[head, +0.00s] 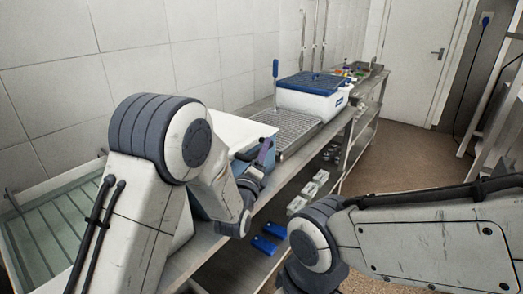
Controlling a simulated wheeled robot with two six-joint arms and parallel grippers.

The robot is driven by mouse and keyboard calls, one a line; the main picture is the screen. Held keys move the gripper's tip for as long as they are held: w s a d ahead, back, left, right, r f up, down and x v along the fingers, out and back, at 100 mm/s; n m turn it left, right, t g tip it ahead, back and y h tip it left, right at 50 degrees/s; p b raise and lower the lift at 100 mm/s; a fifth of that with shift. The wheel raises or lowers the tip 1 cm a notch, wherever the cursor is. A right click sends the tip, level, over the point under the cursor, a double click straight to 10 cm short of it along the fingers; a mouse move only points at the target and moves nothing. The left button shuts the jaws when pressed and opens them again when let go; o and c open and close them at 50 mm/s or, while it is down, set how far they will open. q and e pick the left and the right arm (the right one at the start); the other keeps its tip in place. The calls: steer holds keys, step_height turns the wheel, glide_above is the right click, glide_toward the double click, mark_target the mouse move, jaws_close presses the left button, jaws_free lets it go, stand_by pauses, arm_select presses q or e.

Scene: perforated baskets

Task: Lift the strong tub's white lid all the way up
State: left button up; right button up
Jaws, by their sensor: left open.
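The tub with the white lid (232,127) stands on the metal counter, partly hidden behind my left arm. The lid looks flat and closed, and a strip of the tub's bluish side shows below its right edge. My left gripper (262,158) is open at the tub's front right side, close to the lid's edge. I cannot tell whether it touches the lid. My right arm crosses the lower right, but its gripper is out of view.
A white tub with a blue lid (313,84) stands further back on the counter, beyond a metal grate (287,124). A wire-like rack or sink (45,235) is at the left. Blue items (264,244) and white items lie on lower shelves. Open floor (400,165) is at the right.

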arm_select(q)
jaws_close()
stand_by(1.4)
